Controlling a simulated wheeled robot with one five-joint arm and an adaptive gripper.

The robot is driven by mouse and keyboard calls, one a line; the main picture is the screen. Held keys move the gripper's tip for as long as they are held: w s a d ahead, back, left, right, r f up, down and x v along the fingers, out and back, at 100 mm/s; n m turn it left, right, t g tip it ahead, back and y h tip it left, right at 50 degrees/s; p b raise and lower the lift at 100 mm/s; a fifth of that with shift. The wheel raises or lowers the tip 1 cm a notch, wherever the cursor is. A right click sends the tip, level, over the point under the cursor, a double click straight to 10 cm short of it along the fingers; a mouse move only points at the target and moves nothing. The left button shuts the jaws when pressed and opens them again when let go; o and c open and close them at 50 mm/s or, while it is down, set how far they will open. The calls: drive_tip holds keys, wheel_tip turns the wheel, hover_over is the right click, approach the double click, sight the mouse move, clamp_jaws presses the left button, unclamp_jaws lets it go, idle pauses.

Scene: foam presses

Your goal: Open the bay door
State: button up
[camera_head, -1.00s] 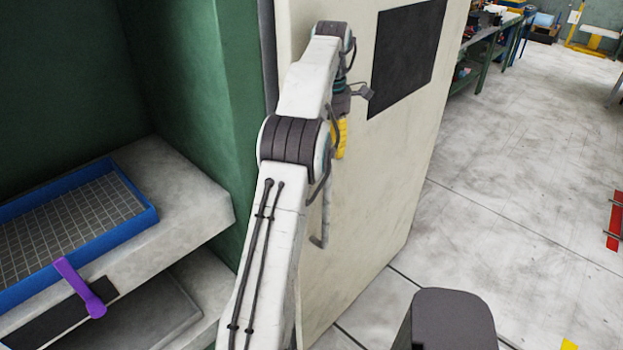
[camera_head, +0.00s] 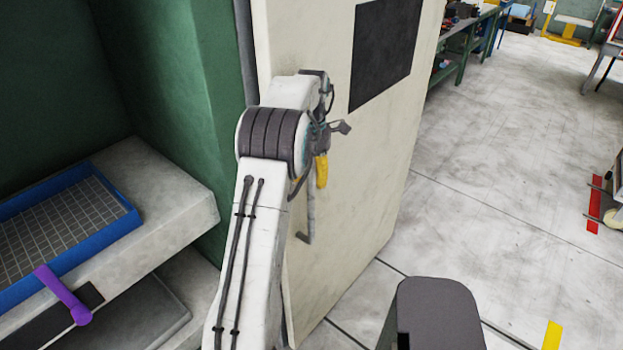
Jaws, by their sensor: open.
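The bay door (camera_head: 345,215) is a thick cream panel with a black rectangle (camera_head: 386,48) high on it. It stands swung out from the green bay frame (camera_head: 213,80), with its face toward the right side of the picture. A grey bar handle (camera_head: 309,215) hangs on its face, its upper part hidden behind my arm. My gripper (camera_head: 340,128) is open in front of the door face, above the visible part of the handle. A yellow part (camera_head: 321,171) shows below my wrist. I cannot tell whether the gripper touches the door.
Inside the bay, a blue tray (camera_head: 118,232) with a grid and a purple handle (camera_head: 62,294) rests on a grey ledge (camera_head: 180,205). Open floor (camera_head: 500,160) lies right of the door. A green workbench (camera_head: 462,45) stands behind, with red and yellow floor marks at right.

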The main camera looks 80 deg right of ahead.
drive_tip(key=shift+f, duration=0.65)
drive_tip(key=shift+o, duration=0.3)
clamp_jaws()
